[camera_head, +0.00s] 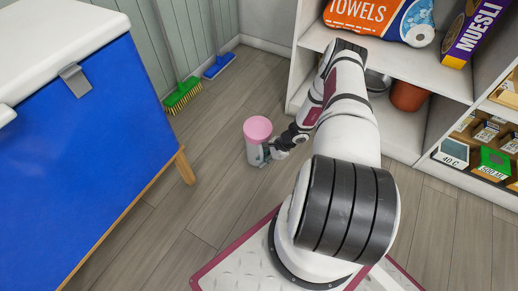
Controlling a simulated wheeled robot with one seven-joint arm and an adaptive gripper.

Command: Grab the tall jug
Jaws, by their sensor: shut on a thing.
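The tall jug (254,148) is a whitish cylinder with a pink lid on top. It is left of the picture's middle, above or on the wooden floor; I cannot tell whether it touches the floor. My gripper (267,153) is at the jug's lower right side and is shut on it. One finger shows dark against the jug's front. The far side of the jug and the other finger are hidden.
A blue chest with a white lid (75,110) on wooden legs stands at the left. A white shelf (405,138) with packages and pots is at the right. A green broom (183,95) and a blue brush (219,66) are at the back wall. Floor around the jug is clear.

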